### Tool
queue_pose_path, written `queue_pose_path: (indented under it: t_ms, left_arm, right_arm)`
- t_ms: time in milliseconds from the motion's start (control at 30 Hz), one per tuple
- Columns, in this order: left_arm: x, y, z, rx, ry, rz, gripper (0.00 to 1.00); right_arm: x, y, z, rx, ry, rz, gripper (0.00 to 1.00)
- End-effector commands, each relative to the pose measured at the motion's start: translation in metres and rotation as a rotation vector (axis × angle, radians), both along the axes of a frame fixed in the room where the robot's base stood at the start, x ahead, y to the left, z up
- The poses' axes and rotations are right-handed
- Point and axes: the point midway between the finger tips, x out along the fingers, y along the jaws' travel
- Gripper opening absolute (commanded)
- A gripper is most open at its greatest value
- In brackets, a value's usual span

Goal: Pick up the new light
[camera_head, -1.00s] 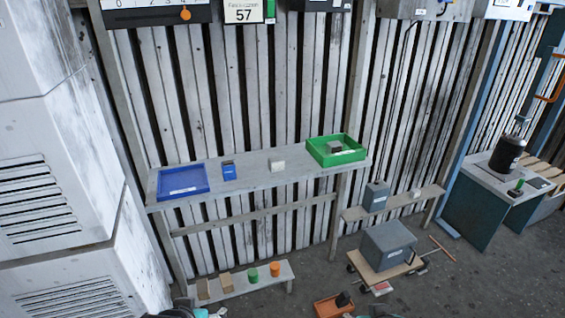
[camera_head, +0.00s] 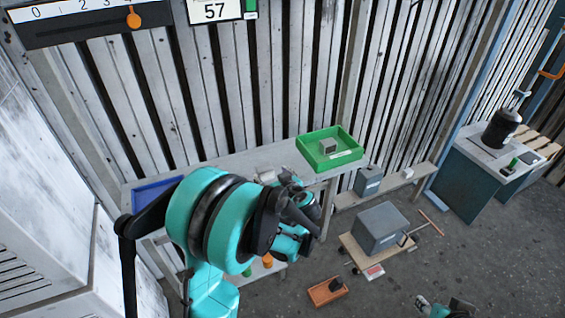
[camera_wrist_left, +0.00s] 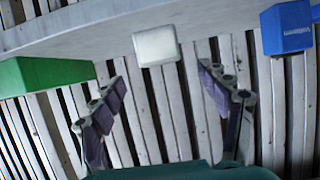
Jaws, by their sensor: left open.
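A small white block (camera_wrist_left: 156,46), which I take for the new light, sits at the shelf edge in the left wrist view. In the head view it (camera_head: 265,175) is partly hidden behind my left gripper. My left gripper (camera_head: 296,200) is in front of the wall shelf, close to the block. In the left wrist view its two fingers (camera_wrist_left: 160,82) are spread apart with nothing between them, and the block is just beyond their tips. Part of what looks like my right gripper (camera_head: 445,307) shows at the bottom edge of the head view; its jaws are unclear.
A green tray (camera_head: 313,161) with a grey block (camera_head: 327,146) is at the shelf's right end, a blue tray (camera_head: 150,192) at its left. A blue box (camera_wrist_left: 286,28) is beside the white block. A grey box (camera_head: 380,228) on a wooden trolley stands on the floor.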

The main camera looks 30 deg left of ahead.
Motion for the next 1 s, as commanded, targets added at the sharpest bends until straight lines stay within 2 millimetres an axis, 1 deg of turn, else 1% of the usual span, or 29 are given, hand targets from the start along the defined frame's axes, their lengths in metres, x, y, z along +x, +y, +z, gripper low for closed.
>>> queue_pose_path:
  t_ms: [100,367,567,667,800,833,867,900,967,1000]
  left_arm:
    - [0.008,0.01,-0.007,0.0,-0.003,0.004,0.76]
    - [0.024,0.028,-0.018,0.001,-0.001,0.002,0.76]
    - [0.043,0.049,-0.03,0.0,-0.001,0.004,0.76]
    - [0.046,0.052,-0.03,0.0,0.0,0.001,0.76]
    - [0.046,0.052,-0.029,0.0,0.0,0.0,0.76]
    - [0.046,0.052,-0.029,0.0,0.0,0.0,0.73]
    - [0.046,0.051,-0.029,0.0,0.0,0.0,0.65]
    - [0.046,0.051,-0.029,0.0,0.0,0.0,0.55]
    - [0.046,0.051,-0.029,0.0,0.0,0.0,0.39]
    - [0.046,0.051,-0.029,0.0,0.0,0.0,0.28]
  right_arm:
    - [0.0,0.0,-0.005,0.0,0.0,0.0,0.4]
    - [0.0,0.0,-0.013,0.0,0.0,0.0,0.4]
    - [0.0,0.0,-0.022,0.0,0.0,0.0,0.4]
    - [0.0,0.0,-0.023,0.0,0.0,0.0,0.4]
    - [0.0,0.0,-0.022,0.0,0.0,0.0,0.4]
    - [0.0,0.0,-0.022,0.0,0.0,0.0,0.4]
    - [0.0,0.0,-0.022,0.0,0.0,0.0,0.4]
    - [0.0,0.0,-0.022,0.0,0.0,0.0,0.4]
    - [0.0,0.0,-0.022,0.0,0.0,0.0,0.4]
    - [0.0,0.0,-0.022,0.0,0.0,0.0,0.4]
